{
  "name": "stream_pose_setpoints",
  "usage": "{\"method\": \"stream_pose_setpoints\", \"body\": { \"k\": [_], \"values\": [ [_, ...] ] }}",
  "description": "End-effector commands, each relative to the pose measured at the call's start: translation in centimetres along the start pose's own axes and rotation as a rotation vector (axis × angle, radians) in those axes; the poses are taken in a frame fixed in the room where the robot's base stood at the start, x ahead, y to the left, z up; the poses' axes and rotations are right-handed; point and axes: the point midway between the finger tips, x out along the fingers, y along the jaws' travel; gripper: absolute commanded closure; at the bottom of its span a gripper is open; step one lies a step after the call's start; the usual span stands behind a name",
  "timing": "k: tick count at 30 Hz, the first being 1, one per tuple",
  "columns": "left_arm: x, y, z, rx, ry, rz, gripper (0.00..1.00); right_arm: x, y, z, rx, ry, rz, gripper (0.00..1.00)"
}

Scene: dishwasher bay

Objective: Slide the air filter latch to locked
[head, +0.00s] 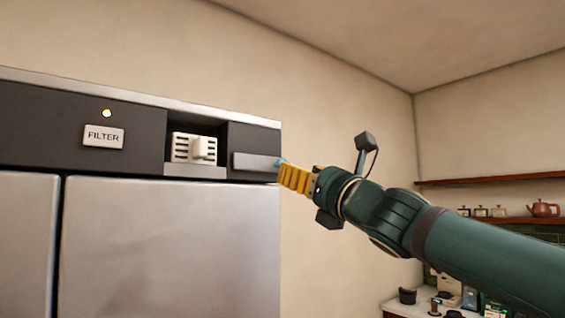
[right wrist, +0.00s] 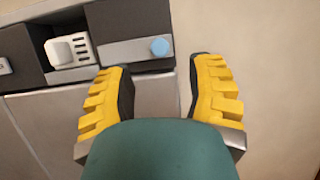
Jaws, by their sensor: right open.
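The air filter (head: 193,149) is a white slotted piece with a protruding grip, seated in a dark recess of the upper panel; it also shows in the right wrist view (right wrist: 70,50). The latch (head: 254,162) is a flat grey bar just right of the recess. Its round blue knob (right wrist: 159,47) is at the bar's right end. My right gripper (head: 290,178) has yellow fingers and comes in from the right near the knob. In the right wrist view its fingers (right wrist: 160,68) are open and empty, with the knob ahead, in line with the gap. Contact cannot be told.
Steel doors (head: 170,245) lie below. Bare wall is right of the cabinet. Shelves with a teapot (head: 543,208) stand far right.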

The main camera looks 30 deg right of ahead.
Motion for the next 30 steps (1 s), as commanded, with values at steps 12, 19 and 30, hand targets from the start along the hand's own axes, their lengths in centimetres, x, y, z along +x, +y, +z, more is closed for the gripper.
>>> {"method": "stream_pose_setpoints", "body": {
  "k": [12, 19, 30],
  "values": [
    [-1.5, 0.5, -0.2, 0.0, 0.0, 0.003, 0.65, 6.2, 0.0, 0.0, 0.002, 0.0, 0.001, 0.46],
    [-1.6, 0.5, -0.2, 0.0, 0.0, 0.004, 0.65, 6.7, 0.0, 0.1, 0.002, -0.001, 0.0, 0.46],
    [-1.6, 0.5, -0.2, 0.0, 0.0, 0.003, 0.65, 6.7, 0.0, 0.0, 0.002, -0.001, 0.0, 1.0]
  ]
}}
